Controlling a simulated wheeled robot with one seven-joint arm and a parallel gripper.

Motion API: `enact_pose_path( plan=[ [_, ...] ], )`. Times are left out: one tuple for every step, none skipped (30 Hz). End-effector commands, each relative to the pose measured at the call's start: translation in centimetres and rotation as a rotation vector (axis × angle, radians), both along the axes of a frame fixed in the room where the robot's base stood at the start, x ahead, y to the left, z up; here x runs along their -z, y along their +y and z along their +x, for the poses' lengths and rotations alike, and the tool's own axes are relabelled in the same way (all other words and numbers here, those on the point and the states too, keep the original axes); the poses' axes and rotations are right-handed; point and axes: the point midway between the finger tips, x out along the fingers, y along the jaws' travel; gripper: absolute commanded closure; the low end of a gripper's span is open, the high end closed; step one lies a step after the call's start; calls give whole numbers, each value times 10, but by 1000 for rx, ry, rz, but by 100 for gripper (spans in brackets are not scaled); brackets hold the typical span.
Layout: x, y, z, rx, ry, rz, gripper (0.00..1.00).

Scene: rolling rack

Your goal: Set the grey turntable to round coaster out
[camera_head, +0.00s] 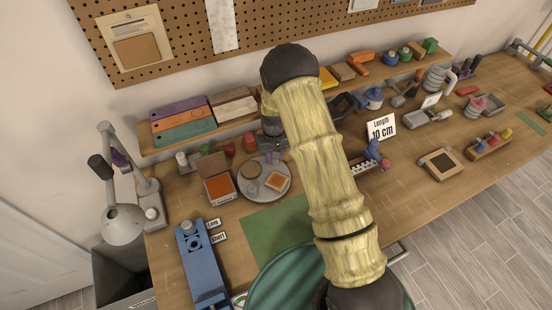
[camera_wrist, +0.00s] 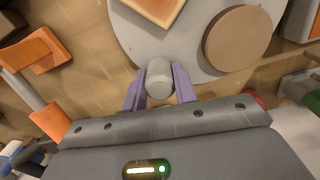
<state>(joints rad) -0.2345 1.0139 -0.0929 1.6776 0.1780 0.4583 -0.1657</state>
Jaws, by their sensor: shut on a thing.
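The grey turntable (camera_head: 263,179) lies on the workbench, left of my arm in the head view. A brown round coaster (camera_head: 251,170) sits on its back left part. A square orange-topped coaster (camera_head: 275,181) sits towards the right, and a small pale round item (camera_head: 252,189) near the front left. In the wrist view the turntable (camera_wrist: 190,30) shows cut off at the top, with the round coaster (camera_wrist: 238,38) and the square one (camera_wrist: 152,8). My gripper (camera_wrist: 159,88) has its purple fingers shut on a pale grey knob (camera_wrist: 159,75) at the turntable's rim.
An open box with an orange face (camera_head: 220,187) stands close left of the turntable. A shelf with coloured boards (camera_head: 183,122) runs behind it. A green mat (camera_head: 272,232) lies in front, and a blue tool (camera_head: 200,262) at the front left.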

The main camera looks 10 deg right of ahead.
Motion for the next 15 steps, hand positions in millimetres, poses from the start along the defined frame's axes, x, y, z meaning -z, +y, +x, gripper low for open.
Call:
enact_pose_path(
  plan=[
    [1,2,1,-14,-1,1,100],
    [1,2,1,-22,-1,1,100],
    [1,2,2,-32,-1,1,100],
    [1,3,2,-38,-1,1,100],
    [0,3,2,-44,-1,1,100],
    [0,4,2,-50,-1,1,100],
    [0,4,2,-54,-1,1,100],
    [0,4,3,-58,0,1,100],
    [0,4,3,-62,0,1,100],
    [0,5,3,-64,0,1,100],
    [0,5,3,-66,0,1,100],
    [0,5,3,-67,0,1,100],
    [0,5,3,-68,0,1,100],
    [0,5,3,-69,0,1,100],
    [0,5,3,-69,0,1,100]
  ],
)
